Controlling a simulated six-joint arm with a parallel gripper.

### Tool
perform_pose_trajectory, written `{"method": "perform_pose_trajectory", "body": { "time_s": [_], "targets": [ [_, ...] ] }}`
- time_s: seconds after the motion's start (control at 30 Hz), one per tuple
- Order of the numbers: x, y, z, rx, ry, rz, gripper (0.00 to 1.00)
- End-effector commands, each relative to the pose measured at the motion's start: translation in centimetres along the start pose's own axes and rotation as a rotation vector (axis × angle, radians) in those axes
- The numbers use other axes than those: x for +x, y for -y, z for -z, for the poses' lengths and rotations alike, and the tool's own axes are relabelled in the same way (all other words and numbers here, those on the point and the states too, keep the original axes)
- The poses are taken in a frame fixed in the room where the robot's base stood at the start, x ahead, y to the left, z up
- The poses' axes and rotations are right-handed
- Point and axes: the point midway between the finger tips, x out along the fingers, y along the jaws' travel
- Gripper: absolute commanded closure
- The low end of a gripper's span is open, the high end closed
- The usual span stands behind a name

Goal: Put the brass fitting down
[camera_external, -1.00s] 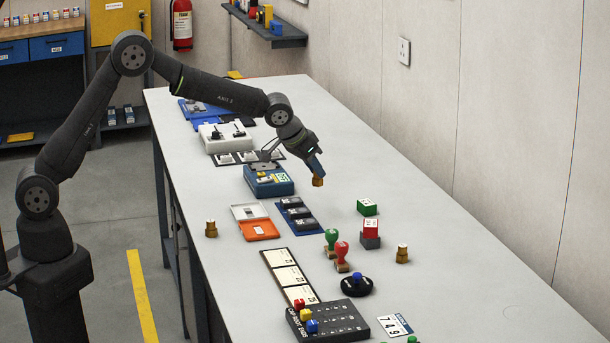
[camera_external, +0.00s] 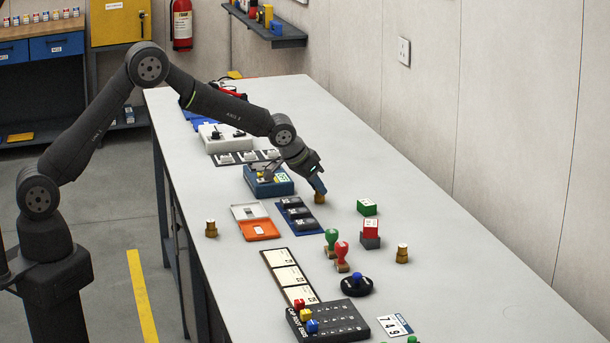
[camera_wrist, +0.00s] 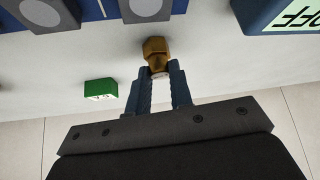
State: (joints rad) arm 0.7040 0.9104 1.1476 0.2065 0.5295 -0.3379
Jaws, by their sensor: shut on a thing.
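My gripper (camera_external: 319,188) is shut on a brass fitting (camera_external: 319,198), low over the table right of the blue tray with dark blocks. The fitting also shows in the wrist view (camera_wrist: 155,50), between the two blue fingertips. Its lower end looks at or very near the table top; I cannot tell if it touches. Two other brass fittings stand upright on the table, one near the left edge (camera_external: 211,229) and one at the right (camera_external: 402,253).
The table (camera_external: 480,290) is clear to the right.

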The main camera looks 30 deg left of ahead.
Motion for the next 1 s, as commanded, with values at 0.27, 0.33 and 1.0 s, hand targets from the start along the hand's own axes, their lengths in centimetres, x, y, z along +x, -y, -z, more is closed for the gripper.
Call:
{"method": "perform_pose_trajectory", "body": {
  "time_s": [0.27,0.33,1.0],
  "targets": [
    [0.1,0.0,-0.1,0.000,0.001,0.000,0.58],
    [0.1,0.0,-0.1,0.000,0.001,0.000,0.58],
    [-8.4,0.0,0.2,0.000,-0.002,0.000,0.58]
  ]
}}
